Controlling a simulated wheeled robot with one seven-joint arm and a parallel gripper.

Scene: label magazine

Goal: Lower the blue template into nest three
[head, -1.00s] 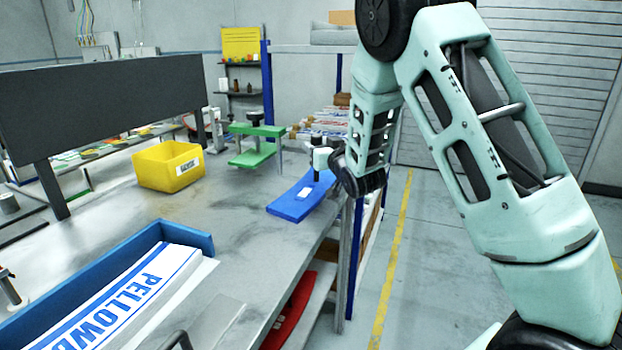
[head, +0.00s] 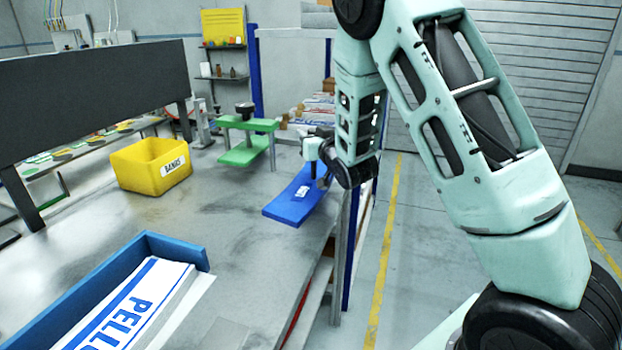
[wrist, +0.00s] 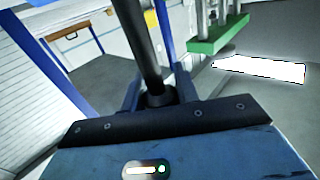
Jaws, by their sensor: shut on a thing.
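The blue template (head: 291,206) is a flat blue plate with a small white label. In the head view it is over the right edge of the grey bench, in my gripper (head: 324,179). My gripper is shut on it, though the fingers are mostly hidden by my wrist. The wrist view shows a blue plate (wrist: 225,155) across the bottom, with a black bolted bar and a black post at its far edge. I cannot tell whether the template touches the bench. I cannot make out nest three.
A green clamp-like fixture (head: 246,157) with a black knob stands behind the template. A yellow bin (head: 140,178) is at left. A blue tray (head: 85,296) of printed sheets is in front. The bench (head: 215,225) between them is clear. Open floor lies at right.

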